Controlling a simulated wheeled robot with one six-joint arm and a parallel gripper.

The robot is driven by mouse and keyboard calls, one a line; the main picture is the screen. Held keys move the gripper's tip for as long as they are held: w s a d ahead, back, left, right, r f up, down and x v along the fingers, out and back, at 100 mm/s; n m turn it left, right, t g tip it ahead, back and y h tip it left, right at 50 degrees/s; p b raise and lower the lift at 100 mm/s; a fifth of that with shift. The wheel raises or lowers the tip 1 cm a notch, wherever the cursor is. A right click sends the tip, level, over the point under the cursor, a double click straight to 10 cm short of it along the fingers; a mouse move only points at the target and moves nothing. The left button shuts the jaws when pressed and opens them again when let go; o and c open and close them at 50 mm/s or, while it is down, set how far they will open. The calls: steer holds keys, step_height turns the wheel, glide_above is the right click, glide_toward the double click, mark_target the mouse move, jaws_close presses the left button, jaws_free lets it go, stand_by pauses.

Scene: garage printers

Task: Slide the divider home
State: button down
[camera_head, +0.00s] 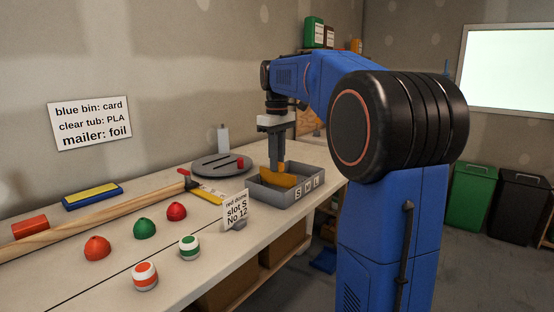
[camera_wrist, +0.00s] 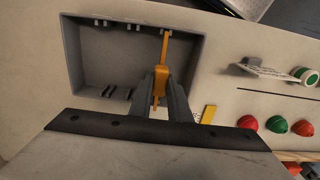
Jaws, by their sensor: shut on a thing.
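The orange divider (camera_head: 278,180) is a thin panel with a raised tab. My gripper (camera_head: 277,163) is shut on the tab and points down over the grey tray (camera_head: 299,201), which is marked S, M, L on its front. In the wrist view the gripper (camera_wrist: 162,86) pinches the divider (camera_wrist: 164,50), seen edge-on toward the right end of the tray (camera_wrist: 72,58). Pairs of small slot guides show along the tray's two long walls. The divider's far end is near one pair; whether its lower edge sits in the slots is hidden.
A card (camera_head: 236,208) reading "slot S No 12" stands in front of the tray. The tray's left part in the wrist view is empty.

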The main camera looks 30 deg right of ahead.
steer(key=shift+f, duration=1.3)
steer(key=c, duration=1.6)
jaws_free()
step_height(320, 180, up, 17)
steer(key=shift+r, duration=0.2)
steer(key=s+a+f+m+t, duration=0.2)
steer(key=s+a+f, duration=0.8)
steer(key=s+f, duration=0.4)
steer(key=s+a+f+t, duration=0.1)
steer(key=s+a+f, duration=0.1)
steer(key=s+f, duration=0.3)
steer(key=s+a+f+m+t, duration=0.1)
steer(key=s+a+f, duration=0.1)
steer(key=s+f, duration=0.3)
steer(key=s+a+f+m, duration=0.1)
steer(key=s+f, duration=0.5)
steer(key=f, duration=0.5)
steer(key=shift+s+a+f+t, duration=0.1)
steer(key=shift+a+f+t, duration=0.25)
steer(key=shift+a+t, duration=0.05)
